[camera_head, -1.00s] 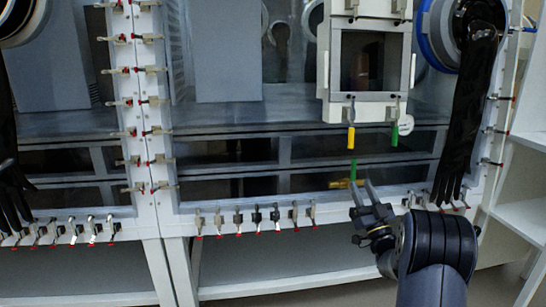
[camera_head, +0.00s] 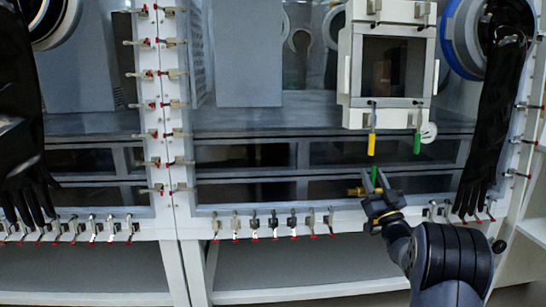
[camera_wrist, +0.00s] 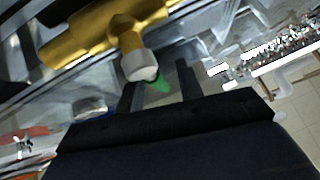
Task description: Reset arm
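My gripper (camera_head: 374,174) is in front of the lower edge of the glovebox in the head view, below the small framed hatch. Its two fingers are apart. In the wrist view my gripper (camera_wrist: 160,84) also shows two dark fingers with a gap between them and nothing clearly held. A brass valve (camera_head: 355,191) lies close beside the fingers in the head view. In the wrist view the brass valve (camera_wrist: 100,32) is large at the upper left, with a grey end near the left finger. A small green piece (camera_wrist: 161,84) shows behind the gap. Contact cannot be told.
The hatch (camera_head: 344,85) has a yellow handle (camera_head: 371,145) and a green handle (camera_head: 417,143) hanging below it. A long black glove (camera_head: 490,125) hangs to the right, and another black glove (camera_head: 22,150) at the left. Toggle clamps (camera_head: 273,222) line the glovebox's lower edge.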

